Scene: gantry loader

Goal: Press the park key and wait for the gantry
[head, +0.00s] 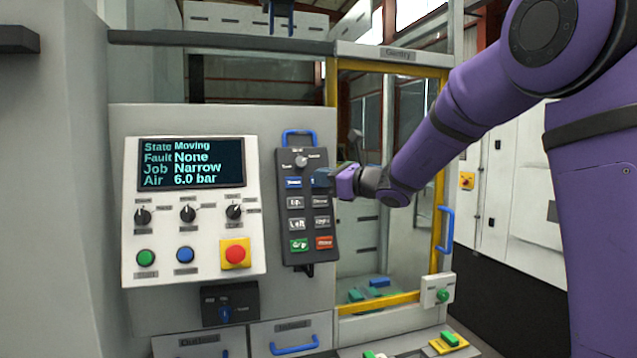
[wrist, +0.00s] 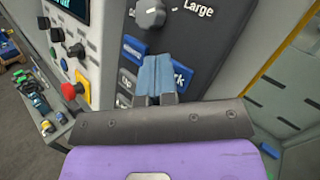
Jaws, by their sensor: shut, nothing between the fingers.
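A dark hand pendant (head: 307,247) with a knob and several keys hangs on the machine front. The blue park key (wrist: 181,77) is at the upper right of its key rows; only the letters "rk" show past my fingers in the wrist view. My gripper (wrist: 156,72) is shut and empty, with its blue fingertips over the key's left part. I cannot tell whether they touch it. In the head view my gripper (head: 334,177) comes in from the right. The display (head: 191,163) reads State Moving, Fault None, Job Narrow, Air 6.0 bar.
The control panel (head: 165,267) left of the pendant carries several knobs, buttons and a red stop button (head: 235,254) on yellow. A yellow-framed door (head: 443,130) with a blue handle (head: 446,230) stands behind my arm, beneath a "Gantry" sign (head: 398,55).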

